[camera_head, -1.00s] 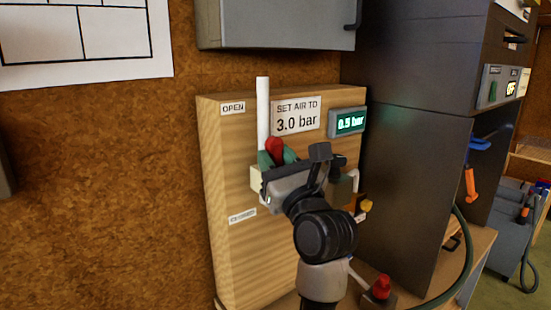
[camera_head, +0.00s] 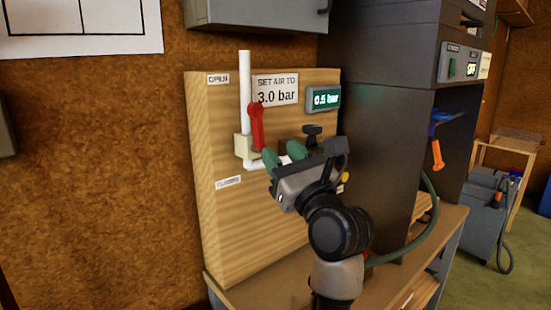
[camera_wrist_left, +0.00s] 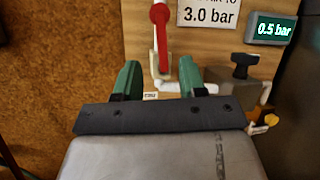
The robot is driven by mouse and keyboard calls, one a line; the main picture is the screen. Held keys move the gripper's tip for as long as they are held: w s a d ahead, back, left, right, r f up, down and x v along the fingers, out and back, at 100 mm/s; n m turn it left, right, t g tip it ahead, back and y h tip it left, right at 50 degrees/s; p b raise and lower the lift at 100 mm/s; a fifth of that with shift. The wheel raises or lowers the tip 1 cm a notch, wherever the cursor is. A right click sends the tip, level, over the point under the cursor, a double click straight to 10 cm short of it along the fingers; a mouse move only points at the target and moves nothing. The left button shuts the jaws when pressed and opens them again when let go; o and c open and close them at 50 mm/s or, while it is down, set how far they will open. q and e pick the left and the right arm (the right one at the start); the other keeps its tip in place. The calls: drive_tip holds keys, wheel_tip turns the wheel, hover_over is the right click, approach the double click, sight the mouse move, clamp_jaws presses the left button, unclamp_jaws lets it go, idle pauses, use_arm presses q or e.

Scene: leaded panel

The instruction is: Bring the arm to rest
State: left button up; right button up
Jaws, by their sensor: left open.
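My left gripper (camera_head: 283,157) is in front of the wooden panel, open, with its two green fingers apart and nothing between them. It also shows in the left wrist view (camera_wrist_left: 160,80). A red lever (camera_head: 256,126) on a white pipe (camera_head: 245,85) stands just beyond the fingers and points up toward the OPEN label (camera_head: 218,79). In the left wrist view the red lever (camera_wrist_left: 160,25) is ahead of the gap between the fingers, apart from them. My right gripper is in neither view.
The panel (camera_head: 215,230) carries a 3.0 bar sign (camera_head: 276,90), a display (camera_head: 323,98) reading 0.5 bar and a black knob (camera_head: 312,131). A dark cabinet (camera_head: 385,150) stands at the right, a grey cabinet (camera_head: 255,13) hangs above. A green hose (camera_head: 432,215) loops at the right.

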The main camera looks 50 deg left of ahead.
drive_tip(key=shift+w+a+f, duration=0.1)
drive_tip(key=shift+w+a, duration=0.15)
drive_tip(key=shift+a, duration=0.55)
